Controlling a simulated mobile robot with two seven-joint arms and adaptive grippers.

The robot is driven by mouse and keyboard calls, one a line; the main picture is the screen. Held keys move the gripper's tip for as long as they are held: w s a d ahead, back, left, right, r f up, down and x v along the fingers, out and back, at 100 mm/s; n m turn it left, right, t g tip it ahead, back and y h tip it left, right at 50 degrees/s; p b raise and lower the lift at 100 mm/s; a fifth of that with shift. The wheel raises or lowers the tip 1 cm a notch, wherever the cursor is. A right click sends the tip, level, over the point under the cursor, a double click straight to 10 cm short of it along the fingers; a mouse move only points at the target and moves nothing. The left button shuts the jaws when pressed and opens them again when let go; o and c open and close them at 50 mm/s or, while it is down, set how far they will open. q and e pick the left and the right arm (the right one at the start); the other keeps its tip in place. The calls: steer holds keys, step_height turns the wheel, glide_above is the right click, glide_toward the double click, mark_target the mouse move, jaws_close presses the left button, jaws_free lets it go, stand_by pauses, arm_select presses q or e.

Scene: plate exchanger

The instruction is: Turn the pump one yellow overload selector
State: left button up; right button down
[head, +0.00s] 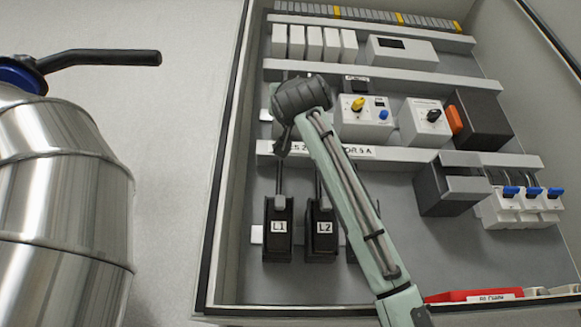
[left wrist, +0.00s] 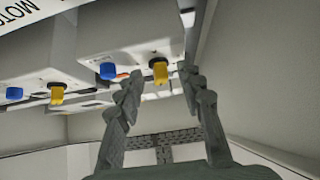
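A yellow selector (left wrist: 160,72) with a blue button (left wrist: 108,71) beside it is on the face of a white unit in the left wrist view. My left gripper (left wrist: 163,82) is open there, with the selector showing between its spread fingertips; contact cannot be told. In the head view my left gripper (head: 286,138) is in front of the left end of the middle row and hides most of the unit there. A second yellow selector (head: 358,104) with a blue button (head: 383,114) is on the unit to its right. The pump labels cannot be read. My right gripper is not in view.
A black rotary knob (head: 433,115) and an orange handle (head: 455,121) are further right. Below are black blocks marked L1 (head: 278,243) and L2 (head: 323,243), and blue-topped breakers (head: 511,192). A steel tank (head: 60,190) stands outside the cabinet at left.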

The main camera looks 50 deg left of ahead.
arm_select(q)
jaws_close()
stand_by(1.2)
steer(key=shift+o, duration=0.4)
jaws_free()
steer(key=v, duration=1.2)
steer(key=shift+c, duration=0.4)
